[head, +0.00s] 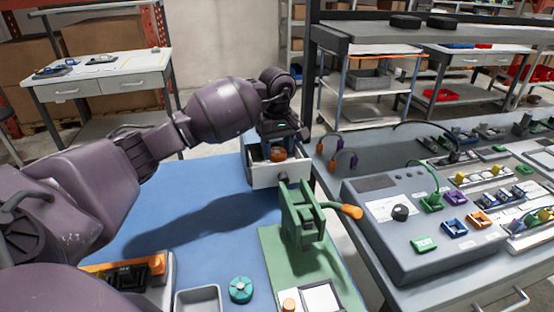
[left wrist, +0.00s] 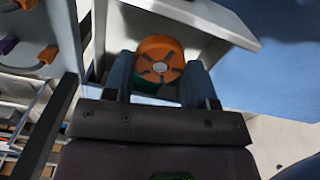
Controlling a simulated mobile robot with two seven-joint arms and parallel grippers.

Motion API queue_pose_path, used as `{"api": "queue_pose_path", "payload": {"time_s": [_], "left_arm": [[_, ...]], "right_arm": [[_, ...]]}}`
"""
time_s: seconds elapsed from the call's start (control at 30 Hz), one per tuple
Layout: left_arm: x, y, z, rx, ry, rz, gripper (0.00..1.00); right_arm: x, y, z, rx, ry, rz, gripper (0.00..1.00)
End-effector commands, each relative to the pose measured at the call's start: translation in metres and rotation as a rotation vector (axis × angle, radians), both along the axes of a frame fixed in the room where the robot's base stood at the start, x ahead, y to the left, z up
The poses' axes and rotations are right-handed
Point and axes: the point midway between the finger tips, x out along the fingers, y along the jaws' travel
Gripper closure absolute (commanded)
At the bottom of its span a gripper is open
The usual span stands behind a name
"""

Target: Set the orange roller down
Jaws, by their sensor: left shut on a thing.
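The orange roller (head: 278,154) is a short orange cylinder with a pale hub and dark spokes on its face, clear in the left wrist view (left wrist: 160,60). My left gripper (head: 277,148) is shut on it, with one finger on each side in the left wrist view (left wrist: 161,78). The roller is within the opening of a white box (head: 279,178) at the far end of the blue mat; the box's wall also shows in the left wrist view (left wrist: 205,18). I cannot tell whether the roller touches the box floor. My right gripper is not in view.
A green fixture (head: 301,218) with an orange-tipped handle stands just in front of the box. A teal knobbed disc (head: 241,290) and a grey tray (head: 198,301) are near the front. The blue mat's (head: 190,190) middle is clear. A grey control panel (head: 400,210) stands at right.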

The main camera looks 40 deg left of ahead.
Motion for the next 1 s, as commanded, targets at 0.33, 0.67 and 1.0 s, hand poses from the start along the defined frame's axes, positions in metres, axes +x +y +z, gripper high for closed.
{"api": "queue_pose_path", "payload": {"time_s": [0.33, 0.67, 1.0], "left_arm": [[0.000, 0.000, -0.040, 0.000, 0.001, 0.001, 0.72], [0.000, 0.000, -0.043, 0.001, 0.000, 0.000, 0.72], [0.000, 0.000, -0.043, 0.001, -0.001, 0.000, 0.23]], "right_arm": [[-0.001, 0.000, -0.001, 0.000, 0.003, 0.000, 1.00], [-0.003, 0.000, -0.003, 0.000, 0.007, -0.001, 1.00], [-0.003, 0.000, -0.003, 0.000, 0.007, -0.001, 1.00]]}}
